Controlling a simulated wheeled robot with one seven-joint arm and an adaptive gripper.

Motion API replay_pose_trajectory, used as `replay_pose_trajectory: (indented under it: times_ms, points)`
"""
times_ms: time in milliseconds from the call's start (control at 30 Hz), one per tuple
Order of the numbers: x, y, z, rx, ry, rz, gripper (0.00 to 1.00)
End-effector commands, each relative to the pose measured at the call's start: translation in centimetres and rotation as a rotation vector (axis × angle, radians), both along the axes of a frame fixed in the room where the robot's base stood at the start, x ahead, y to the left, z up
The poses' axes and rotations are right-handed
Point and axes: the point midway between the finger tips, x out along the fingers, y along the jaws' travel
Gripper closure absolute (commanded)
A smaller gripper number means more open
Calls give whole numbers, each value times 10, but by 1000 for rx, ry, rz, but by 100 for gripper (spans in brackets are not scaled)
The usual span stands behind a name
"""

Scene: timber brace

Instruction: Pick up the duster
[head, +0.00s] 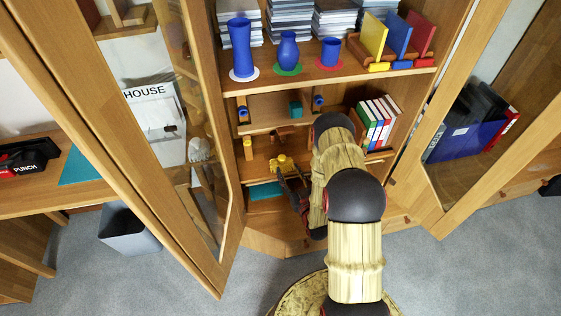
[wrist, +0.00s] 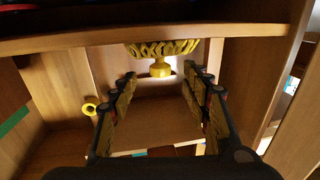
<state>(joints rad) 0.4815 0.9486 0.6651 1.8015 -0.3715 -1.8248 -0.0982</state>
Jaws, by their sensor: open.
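A yellow ridged thing with a knob-like end, which looks like the duster (wrist: 161,48), is at the top centre of the wrist view, under a shelf edge. In the head view a yellow shape (head: 283,162) sits on the lower cabinet shelf and appears to be the same thing. My gripper (wrist: 162,78) is open, with its two fingers spread left and right below the knob. Nothing is held between the fingers. In the head view my gripper (head: 294,188) is at the cabinet's lower shelf, partly hidden by my arm.
A yellow cylinder (head: 248,148) stands left on the same shelf. Upright books (head: 378,121) stand to the right. Blue vases (head: 240,47) fill the shelf above. The open glass doors (head: 205,130) flank the cabinet. A shelf edge (wrist: 150,35) crosses above my fingers.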

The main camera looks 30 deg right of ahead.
Motion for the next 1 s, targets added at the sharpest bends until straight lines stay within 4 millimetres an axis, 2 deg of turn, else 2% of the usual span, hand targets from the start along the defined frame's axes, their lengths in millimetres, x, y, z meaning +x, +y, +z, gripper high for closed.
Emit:
replay_pose_trajectory:
  times_ms: [600,867,1000]
  points:
    - [70,-8,0,-1,-3,0,52]
    - [74,-9,1,0,-1,0,52]
    - [74,-9,1,0,-2,0,59]
